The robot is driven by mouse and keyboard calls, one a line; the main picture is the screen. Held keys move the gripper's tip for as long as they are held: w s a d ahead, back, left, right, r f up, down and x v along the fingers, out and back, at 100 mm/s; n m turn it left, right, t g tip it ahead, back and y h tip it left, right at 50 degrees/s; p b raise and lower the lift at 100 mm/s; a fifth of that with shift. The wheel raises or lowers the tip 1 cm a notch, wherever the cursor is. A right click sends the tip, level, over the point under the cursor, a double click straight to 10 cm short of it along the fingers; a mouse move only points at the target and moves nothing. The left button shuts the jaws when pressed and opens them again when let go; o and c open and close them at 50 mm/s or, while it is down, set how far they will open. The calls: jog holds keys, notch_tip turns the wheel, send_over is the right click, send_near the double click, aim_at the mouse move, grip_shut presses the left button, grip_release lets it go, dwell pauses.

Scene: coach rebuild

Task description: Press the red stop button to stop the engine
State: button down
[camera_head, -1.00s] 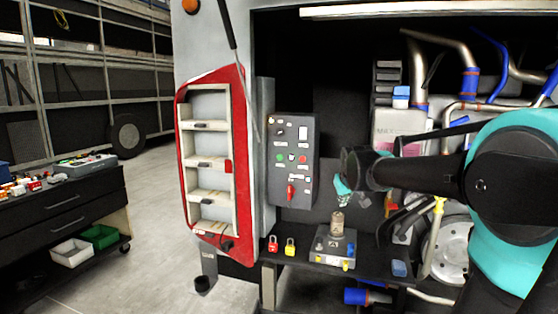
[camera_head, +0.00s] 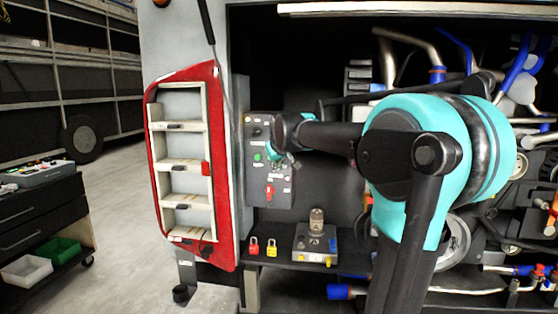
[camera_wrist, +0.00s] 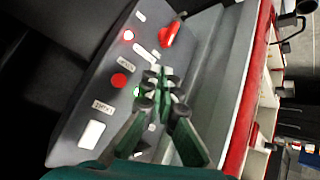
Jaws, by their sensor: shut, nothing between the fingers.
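The grey control panel (camera_head: 254,196) is upright on the coach's side, right of the red-framed rack. In the wrist view it appears turned, with the round red stop button (camera_wrist: 119,80) in plain sight beside a small label. My gripper (camera_wrist: 163,82) is shut and empty in front of the panel, its tips to the right of the red button in that view. It does not appear to touch that button. In the head view my gripper (camera_head: 281,160) hides the red button; the green button (camera_head: 257,157) shows just left of it.
A red rotary switch (camera_head: 269,191) sits low on the panel. A lit red lamp (camera_wrist: 128,35) and a white rectangular control (camera_wrist: 92,133) are also on the panel. Below are a red padlock (camera_head: 254,246), a yellow padlock (camera_head: 271,248) and a device with a glass cylinder (camera_head: 317,221).

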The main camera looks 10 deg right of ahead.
jog(key=w+d, duration=0.2)
jog(key=w, duration=0.6)
jog(key=shift+w+d, duration=0.2)
jog(key=shift+d, duration=0.2)
jog(key=shift+w, duration=0.1)
dwell(1.2)
jog(key=shift+w+d, duration=0.15)
jog(key=shift+w, duration=0.15)
jog(key=shift+w+d, duration=0.15)
jog(key=shift+w, duration=0.3)
dwell(0.8)
jog(key=shift+s, duration=0.1)
jog(key=shift+s+a, duration=0.3)
jog(key=shift+s, duration=0.5)
